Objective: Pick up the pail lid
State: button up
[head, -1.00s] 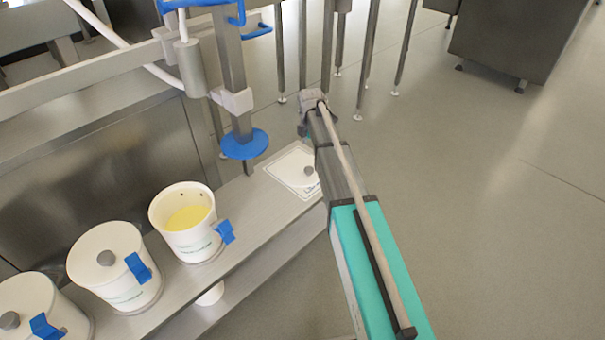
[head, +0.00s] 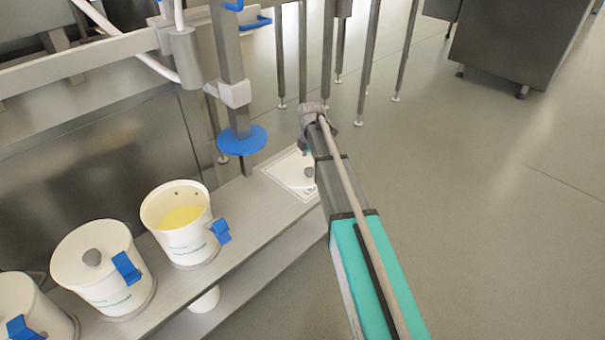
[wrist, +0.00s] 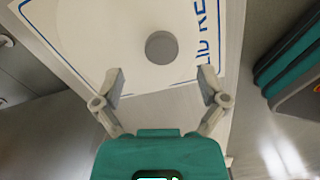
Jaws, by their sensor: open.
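The pail lid (wrist: 105,30) is a white disc with a round grey knob (wrist: 161,47). It lies flat on a white sheet with a blue border and blue lettering. In the head view, the lid (head: 293,170) shows partly, with its knob close beside my arm. My gripper (wrist: 163,84) is open and empty in the wrist view. Its two fingers are spread below the knob in the picture, with the knob roughly centred between them and farther up. The fingers are not on the knob. In the head view my arm hides the fingers.
An open pail (head: 178,222) with yellow filling and a blue handle stands on the metal shelf. Two lidded pails (head: 95,268) stand left of it. A blue disc on a post (head: 242,140) hangs near the sheet.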

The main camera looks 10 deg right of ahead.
aim_at(309, 170)
dwell(0.3)
jog(key=shift+s+a+f+b, duration=0.1)
jog(key=shift+f+b, duration=1.2)
jog(key=shift+a+f+b, duration=0.1)
jog(key=shift+f+b, duration=1.2)
jog(key=c, duration=1.3)
jog(key=shift+o, duration=0.2)
jog(key=shift+r, duration=0.1)
